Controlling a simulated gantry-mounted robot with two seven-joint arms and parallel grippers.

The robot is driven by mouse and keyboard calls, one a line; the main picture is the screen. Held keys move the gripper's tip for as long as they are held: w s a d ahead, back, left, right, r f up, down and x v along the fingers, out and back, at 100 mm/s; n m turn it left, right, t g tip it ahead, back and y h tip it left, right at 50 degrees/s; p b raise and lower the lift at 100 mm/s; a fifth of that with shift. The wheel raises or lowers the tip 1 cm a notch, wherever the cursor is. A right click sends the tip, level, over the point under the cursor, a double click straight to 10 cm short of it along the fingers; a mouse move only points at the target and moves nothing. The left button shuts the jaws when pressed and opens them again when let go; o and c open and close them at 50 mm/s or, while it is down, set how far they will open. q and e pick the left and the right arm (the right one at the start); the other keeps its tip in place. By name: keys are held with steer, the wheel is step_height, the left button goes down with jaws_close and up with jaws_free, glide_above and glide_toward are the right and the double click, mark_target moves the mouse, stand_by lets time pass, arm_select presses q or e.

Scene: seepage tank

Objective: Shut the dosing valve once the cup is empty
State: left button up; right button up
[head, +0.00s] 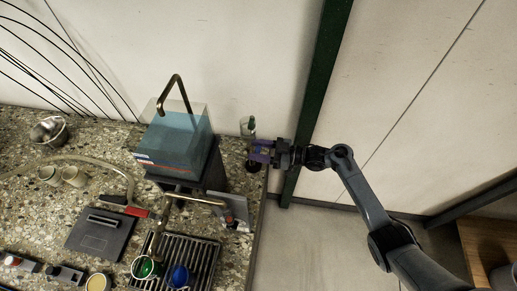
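My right gripper (256,151) is at the right end of the stone counter, beside a small clear glass (247,127) with something green in it. A small dark round object lies just below its fingertips. The fingers are too small to tell whether they are open or shut. A tank (172,146) of blue water stands left of it, with a bent metal pipe (176,82) above. A green cup (146,267) and a blue cup (180,275) are at the slatted drain tray (208,248). I cannot tell which part is the dosing valve, nor whether any cup is empty. My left gripper is out of view.
A dark flat device (101,234) and a red-ended handle (137,211) with a hose lie left of the tray. A tilted panel (236,210) is near the counter's right edge.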

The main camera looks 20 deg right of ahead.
steer(key=o, duration=0.3)
steer(key=v, duration=1)
steer(key=shift+s+d, duration=0.2)
steer(key=shift+d, duration=0.15)
